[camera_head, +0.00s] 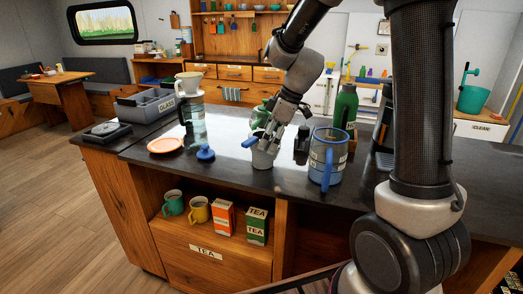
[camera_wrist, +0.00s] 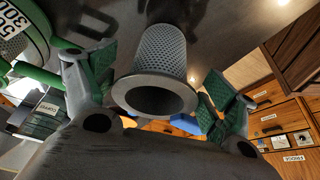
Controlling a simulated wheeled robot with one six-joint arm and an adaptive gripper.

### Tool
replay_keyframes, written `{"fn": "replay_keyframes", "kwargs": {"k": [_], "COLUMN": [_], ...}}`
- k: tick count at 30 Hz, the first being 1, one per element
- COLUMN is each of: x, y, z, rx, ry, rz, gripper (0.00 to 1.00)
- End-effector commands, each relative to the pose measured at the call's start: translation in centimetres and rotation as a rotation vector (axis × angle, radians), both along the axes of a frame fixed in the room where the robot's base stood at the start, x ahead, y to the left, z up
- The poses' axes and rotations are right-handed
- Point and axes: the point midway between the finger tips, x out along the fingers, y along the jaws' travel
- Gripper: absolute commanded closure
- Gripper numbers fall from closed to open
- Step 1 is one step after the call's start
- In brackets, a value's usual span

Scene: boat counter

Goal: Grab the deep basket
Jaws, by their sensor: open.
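The deep basket is a grey mesh cylinder with a wide solid rim; in the wrist view it (camera_wrist: 162,58) stands between my two finger pads, its open end facing the camera. In the head view the basket (camera_head: 263,158) is a small grey cup on the dark counter, partly covered by my gripper (camera_head: 270,138). My gripper also shows in the wrist view (camera_wrist: 162,82), with its green-padded fingers open on either side of the basket. Gaps show between pads and basket, so it does not look clamped.
A clear jug with a blue handle (camera_head: 328,160) and a dark green bottle (camera_head: 345,108) stand right of my gripper. A blue knob-like item (camera_head: 205,153), an orange plate (camera_head: 165,145) and a glass coffee maker (camera_head: 191,105) stand left. Mugs and tea boxes (camera_head: 257,226) sit on the shelf below.

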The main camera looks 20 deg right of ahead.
Motion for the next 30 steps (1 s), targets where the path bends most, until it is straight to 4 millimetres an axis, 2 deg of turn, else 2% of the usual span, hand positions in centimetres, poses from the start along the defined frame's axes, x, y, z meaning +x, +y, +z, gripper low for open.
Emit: {"fn": "replay_keyframes", "kwargs": {"k": [3,7,15,16,21,24,30], "x": [0.2,0.6,0.7,0.7,0.7,0.7,0.7], "y": [0.8,1.4,1.6,1.6,1.6,1.6,1.6], "z": [-1.9,-3.4,-3.8,-3.8,-3.8,-3.8,-3.8], "rx": [0.000,0.000,0.000,0.000,0.000,0.000,0.000], "ry": [0.005,0.002,0.000,0.000,0.000,0.000,0.000], "rz": [0.001,-0.001,-0.001,-0.001,-0.001,-0.001,-0.001], "gripper": [0.15,0.15,0.15,0.17,0.48,0.63,0.63]}}
